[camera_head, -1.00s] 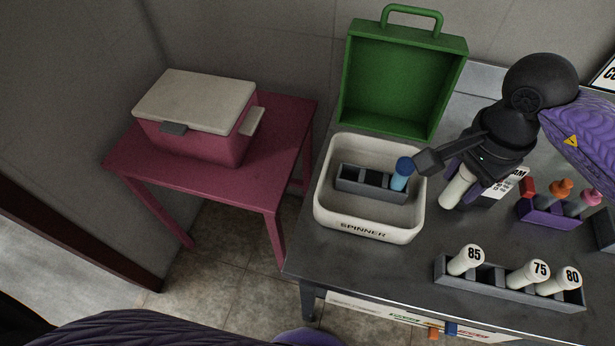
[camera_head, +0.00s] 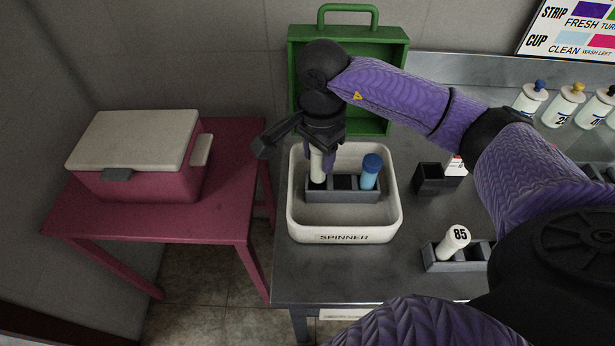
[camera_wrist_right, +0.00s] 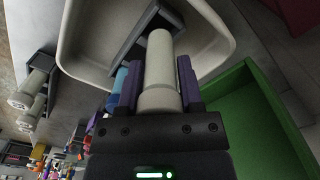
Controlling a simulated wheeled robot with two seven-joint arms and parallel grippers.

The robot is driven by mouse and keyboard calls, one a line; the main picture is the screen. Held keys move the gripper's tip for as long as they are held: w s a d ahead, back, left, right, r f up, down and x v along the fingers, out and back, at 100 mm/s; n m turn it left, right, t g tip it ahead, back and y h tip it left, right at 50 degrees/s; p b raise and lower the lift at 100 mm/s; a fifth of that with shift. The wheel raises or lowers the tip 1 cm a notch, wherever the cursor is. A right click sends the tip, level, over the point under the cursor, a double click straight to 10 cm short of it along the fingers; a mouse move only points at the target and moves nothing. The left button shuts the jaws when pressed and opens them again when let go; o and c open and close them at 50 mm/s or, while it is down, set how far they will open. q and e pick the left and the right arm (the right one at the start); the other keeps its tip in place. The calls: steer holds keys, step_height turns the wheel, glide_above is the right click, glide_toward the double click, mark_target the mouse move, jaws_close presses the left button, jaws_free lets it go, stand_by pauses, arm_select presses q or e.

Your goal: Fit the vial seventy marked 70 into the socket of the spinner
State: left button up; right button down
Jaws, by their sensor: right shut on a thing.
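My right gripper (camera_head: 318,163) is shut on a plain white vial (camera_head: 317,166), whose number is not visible. It holds the vial roughly upright at the left socket of the grey rack (camera_head: 345,196) inside the white spinner tub (camera_head: 345,238). I cannot tell whether the vial's lower end is in that socket or just above it. A blue-capped vial (camera_head: 371,170) stands in the rack's right socket. The right wrist view shows the held vial (camera_wrist_right: 160,70) between the purple fingers, pointing toward the rack (camera_wrist_right: 140,38). My left gripper is not in view.
The open green case (camera_head: 395,45) stands behind the tub. A pink cooler (camera_head: 140,185) with a pale lid sits on the pink table (camera_head: 225,215) at left. At right are a dark holder (camera_head: 437,180), a vial marked 85 (camera_head: 453,243) in a rack, and capped bottles (camera_head: 563,105).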

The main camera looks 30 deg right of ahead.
mark_target(318, 170)
step_height(318, 170, down, 4)
steer(key=shift+f+b, duration=0.25)
steer(key=shift+b, duration=0.1)
steer(key=shift+f, duration=0.2)
steer(key=shift+c, duration=1.2)
jaws_free()
steer(key=shift+r, duration=0.4)
step_height(318, 170, up, 12)
steer(key=shift+f+p, duration=0.15)
steer(key=shift+p, duration=1)
